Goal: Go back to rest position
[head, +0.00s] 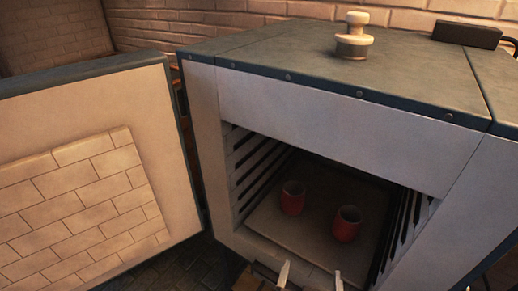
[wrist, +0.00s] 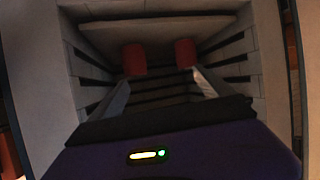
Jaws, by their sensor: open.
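My gripper (head: 311,275) shows only by its two pale fingertips at the bottom edge of the head view. They are apart with nothing between them, at the front of the kiln opening. Two red cups stand upright on the shelf (head: 275,235) inside the kiln: a left cup (head: 292,198) and a right cup (head: 346,224). Both are beyond the fingertips and apart from them. In the wrist view my gripper (wrist: 160,88) is open and empty, with the red cups (wrist: 135,60) and (wrist: 185,53) beyond it and the shelf (wrist: 155,33) appearing above them.
The kiln (head: 330,120) has slotted side walls close around the opening. Its thick brick-lined door (head: 85,185) stands open at the left. A round knob-like fitting (head: 354,37) and a dark block (head: 467,34) are on its top.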

